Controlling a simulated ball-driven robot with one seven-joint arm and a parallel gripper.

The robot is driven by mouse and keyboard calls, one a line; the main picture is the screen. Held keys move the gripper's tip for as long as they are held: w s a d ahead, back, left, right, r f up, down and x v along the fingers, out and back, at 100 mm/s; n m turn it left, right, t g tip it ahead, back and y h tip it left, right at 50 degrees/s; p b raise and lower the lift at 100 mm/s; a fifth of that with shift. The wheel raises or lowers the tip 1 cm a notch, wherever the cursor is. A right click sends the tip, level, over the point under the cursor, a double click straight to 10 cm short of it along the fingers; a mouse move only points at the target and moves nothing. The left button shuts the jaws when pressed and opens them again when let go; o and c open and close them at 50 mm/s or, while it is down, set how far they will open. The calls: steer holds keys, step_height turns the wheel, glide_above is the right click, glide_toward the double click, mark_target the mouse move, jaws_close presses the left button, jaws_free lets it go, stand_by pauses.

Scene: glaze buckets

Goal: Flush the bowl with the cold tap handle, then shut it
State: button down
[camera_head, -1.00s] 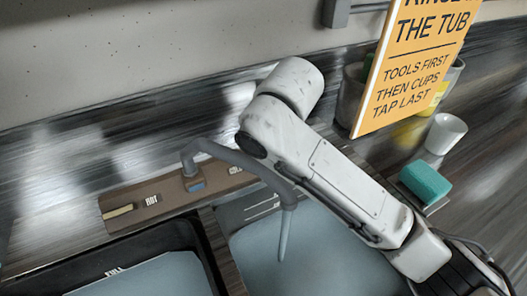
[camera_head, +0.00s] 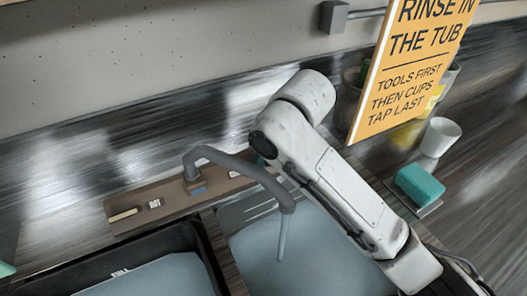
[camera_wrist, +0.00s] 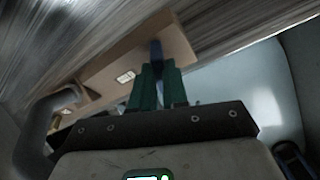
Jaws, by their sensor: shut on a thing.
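The grey tap spout (camera_head: 240,165) arches over the right-hand basin (camera_head: 330,255), and a pale blue stream of water (camera_head: 283,238) falls from its end. In the wrist view, the green fingers of my gripper (camera_wrist: 157,72) are shut on a dark blue handle (camera_wrist: 155,50) on the brown tap plate (camera_wrist: 112,68). This is the cold tap handle by its colour and place. In the head view my arm hides the gripper and this handle. The other handle (camera_head: 124,215), yellowish and marked HOT, is at the plate's left end.
A teal sponge (camera_head: 419,184), a white cup (camera_head: 440,136) and an orange sign (camera_head: 408,75) are on the right. The wall rises behind the tap.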

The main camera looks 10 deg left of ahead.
steer(key=m, duration=0.2)
steer(key=m+y+p, duration=0.1)
steer(key=m, duration=0.1)
steer(key=m+p, duration=0.1)
steer(key=m, duration=0.1)
steer(key=shift+d+y, duration=0.25)
steer(key=shift+y, duration=0.05)
steer(key=m, duration=0.2)
steer(key=m+p, duration=0.1)
steer(key=m, duration=0.1)
steer(key=m+t+y+p, duration=0.1)
steer(key=m, duration=0.1)
steer(key=shift+s+d+f+m, duration=0.1)
steer(key=shift+d+f+m, duration=0.15)
steer(key=shift+m, duration=0.05)
steer(key=c, duration=1.1)
jaws_free()
steer(key=shift+c, duration=0.2)
steer(key=shift+r+p, duration=0.1)
steer(key=shift+p, duration=0.25)
steer(key=shift+s+d+r+p, duration=0.1)
steer(key=shift+d+r+p, duration=0.05)
steer(key=shift+r+p, duration=0.15)
steer(key=s+d+p, duration=0.2)
steer(key=s+d, duration=0.4)
steer(key=d, duration=0.4)
steer(key=shift+s+d, duration=0.2)
steer(key=shift+s, duration=0.2)
